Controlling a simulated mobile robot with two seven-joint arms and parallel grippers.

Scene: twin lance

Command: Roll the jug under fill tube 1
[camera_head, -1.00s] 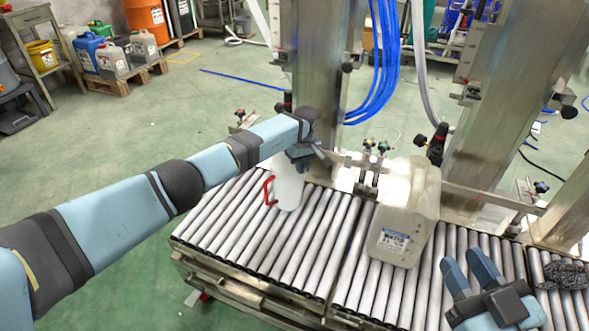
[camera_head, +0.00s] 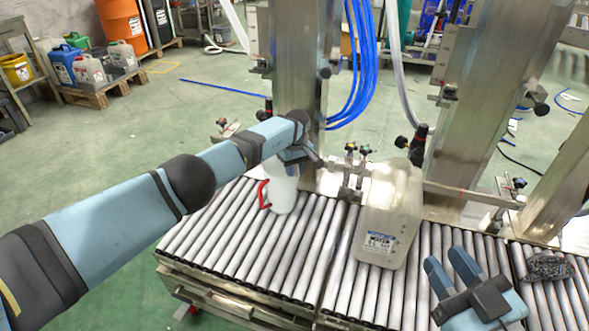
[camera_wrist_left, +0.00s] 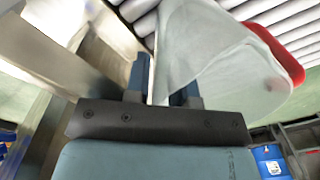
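A translucent, pale jug (camera_head: 388,212) with a blue-and-white label stands upright on the roller conveyor (camera_head: 235,237), right of centre. A white vessel with a red handle (camera_head: 282,188) stands to its left on the rollers. My left gripper (camera_head: 306,166) is at the white vessel's top; its fingertips are partly hidden in the head view. In the left wrist view the fingers (camera_wrist_left: 160,80) are apart, with the white vessel (camera_wrist_left: 215,60) over one of them; I cannot tell whether they grip its wall. My right gripper (camera_head: 446,256) is open and empty, right of the jug and apart from it.
Steel posts (camera_head: 292,65) and a rail with valves stand along the conveyor's far side. Blue hoses (camera_head: 362,75) and a pale hose (camera_head: 397,80) hang there. A dark mesh-like item (camera_head: 549,267) lies on the right rollers. Rollers between the vessel and the jug are clear.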

